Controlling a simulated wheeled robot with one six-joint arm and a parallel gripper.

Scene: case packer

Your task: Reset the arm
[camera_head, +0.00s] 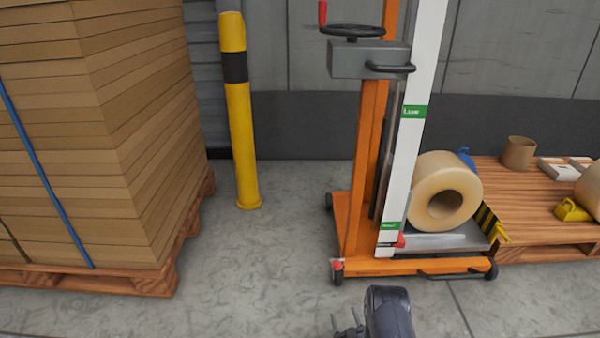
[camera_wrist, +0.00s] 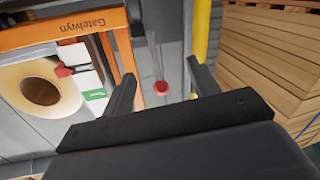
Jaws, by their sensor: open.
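My gripper (camera_head: 349,328) shows at the bottom edge of the head view, beside the dark end of my arm. In the wrist view, the two dark fingers of my gripper (camera_wrist: 160,85) stand apart with nothing held between them. The gripper is in front of the lift and touches nothing that I can see. Most of my arm is out of view.
An orange lift (camera_head: 352,190) on casters carries a tape roll (camera_head: 441,194). A yellow bollard (camera_head: 240,130) and a tall stack of cardboard (camera_head: 120,130) stand left. A wooden pallet (camera_head: 520,205) with small items is at right.

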